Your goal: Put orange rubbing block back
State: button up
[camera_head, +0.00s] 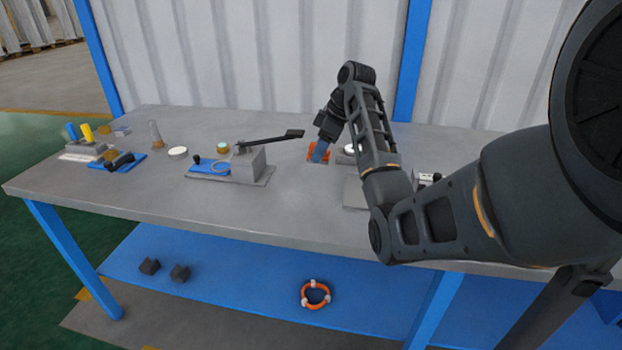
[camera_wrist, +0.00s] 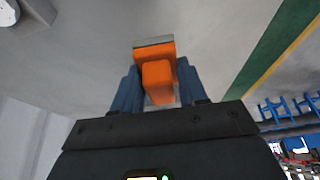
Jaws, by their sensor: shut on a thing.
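The orange rubbing block (camera_wrist: 157,70) sits between the two blue fingers of my gripper (camera_wrist: 158,90) in the wrist view. It has a grey layer along its far edge. My gripper is shut on it. In the head view, the orange block (camera_head: 313,156) shows low at the fingers of my gripper (camera_head: 320,152), over the back middle of the workbench (camera_head: 300,215). I cannot tell whether the block touches the bench top. Part of it is hidden by the fingers.
A grey block fixture with a black lever (camera_head: 250,165) stands left of my gripper. A white round part (camera_head: 350,149) is close on its right, partly behind my arm. A blue mat with a black tool (camera_head: 118,162) lies farther left. An orange ring (camera_head: 315,294) lies on the lower shelf.

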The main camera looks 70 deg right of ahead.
aim_at(314, 187)
notch_tip(314, 187, down, 9)
jog(key=shift+f+p, duration=0.1)
jog(key=shift+p, duration=0.35)
jog(key=o, duration=1)
jog(key=shift+f, duration=0.1)
jog(key=shift+p+v, duration=0.35)
jog(key=shift+v, duration=5.85)
